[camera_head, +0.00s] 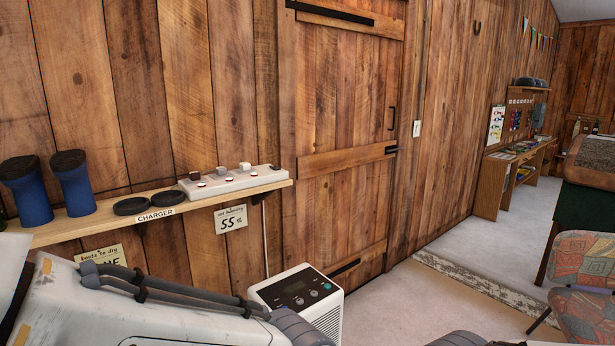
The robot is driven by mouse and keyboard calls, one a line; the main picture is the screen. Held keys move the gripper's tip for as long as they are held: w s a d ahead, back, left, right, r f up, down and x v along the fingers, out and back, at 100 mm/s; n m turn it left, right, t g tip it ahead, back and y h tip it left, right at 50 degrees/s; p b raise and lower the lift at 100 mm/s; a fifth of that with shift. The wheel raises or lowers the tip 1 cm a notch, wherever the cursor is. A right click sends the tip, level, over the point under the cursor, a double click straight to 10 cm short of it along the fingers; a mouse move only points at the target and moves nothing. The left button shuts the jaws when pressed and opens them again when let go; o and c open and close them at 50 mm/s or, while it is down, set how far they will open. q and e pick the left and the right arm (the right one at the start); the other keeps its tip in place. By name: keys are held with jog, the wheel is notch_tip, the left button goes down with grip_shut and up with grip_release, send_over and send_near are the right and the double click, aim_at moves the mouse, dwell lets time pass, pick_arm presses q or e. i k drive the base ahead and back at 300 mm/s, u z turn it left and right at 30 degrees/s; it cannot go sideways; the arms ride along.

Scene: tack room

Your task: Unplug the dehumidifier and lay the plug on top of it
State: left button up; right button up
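The white dehumidifier (335,316) stands on the floor at the bottom middle, with a dark control panel (301,291) on its top. My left arm hides part of its front and left. A white power strip (232,183) lies on the wall shelf, with several small plugs in it; one is a pale plug (245,167). A thin white cord (264,238) runs down the wall from near the strip's right end towards the dehumidifier. I cannot tell which plug it joins. My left arm crosses the bottom left; neither gripper shows.
The wooden shelf (70,229) also holds blue boots (77,185) and dark round discs (134,206). A wooden door (345,140) is behind. A patterned chair (583,290) stands at right; the floor between is clear.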

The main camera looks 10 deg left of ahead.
aim_at(245, 167)
jog(key=u, duration=0.05)
jog(key=k, duration=0.1)
jog(key=z, duration=0.5)
jog(key=i, duration=1.7)
jog(key=u, duration=1.35)
jog(key=i, duration=0.65)
jog(key=u, duration=0.75)
